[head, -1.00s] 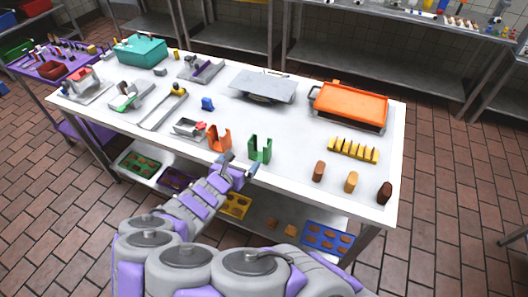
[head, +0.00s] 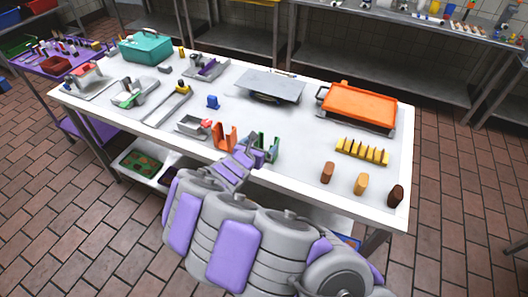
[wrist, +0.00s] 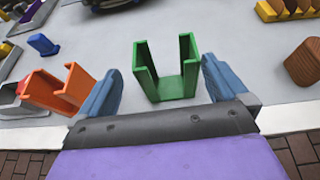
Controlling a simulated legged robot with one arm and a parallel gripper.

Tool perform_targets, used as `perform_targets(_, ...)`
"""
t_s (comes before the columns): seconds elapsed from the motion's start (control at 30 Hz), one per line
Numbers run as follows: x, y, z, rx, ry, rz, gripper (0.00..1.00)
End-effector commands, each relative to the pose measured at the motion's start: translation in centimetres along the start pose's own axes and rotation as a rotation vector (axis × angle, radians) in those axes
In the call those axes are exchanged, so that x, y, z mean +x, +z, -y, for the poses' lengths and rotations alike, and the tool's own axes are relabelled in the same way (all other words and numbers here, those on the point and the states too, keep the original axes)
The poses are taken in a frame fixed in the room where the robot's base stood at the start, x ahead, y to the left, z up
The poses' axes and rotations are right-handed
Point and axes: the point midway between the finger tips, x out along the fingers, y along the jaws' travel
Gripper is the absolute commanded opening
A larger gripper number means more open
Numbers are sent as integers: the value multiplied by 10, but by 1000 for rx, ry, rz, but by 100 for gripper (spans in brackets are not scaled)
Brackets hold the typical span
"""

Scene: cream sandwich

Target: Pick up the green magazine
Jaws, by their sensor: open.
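The green magazine (wrist: 174,88) is a U-shaped upright holder with two tall walls, standing on the white table near its front edge. In the wrist view it stands between and just beyond the two blue-grey fingers of my gripper (wrist: 163,92), which are open and apart. No contact with either wall is visible. In the head view my gripper (head: 260,146) is at the front edge, and my arm partly hides the green magazine (head: 275,148).
An orange magazine (wrist: 60,88) stands just left of my gripper. A small blue piece (wrist: 43,44) lies behind it. A yellow rack (head: 362,152) and several brown blocks (head: 327,172) are to the right. An orange tray (head: 358,103) is at the back right.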

Motion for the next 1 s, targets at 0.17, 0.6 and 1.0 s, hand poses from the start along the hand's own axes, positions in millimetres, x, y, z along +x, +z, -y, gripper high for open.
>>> perform_targets(0.17, 25, -3, 4, 7, 0, -3, 100)
perform_targets(0.6, 50, -2, -2, -1, -1, 3, 100)
perform_targets(1.0, 51, 0, 2, 2, 0, 1, 67)
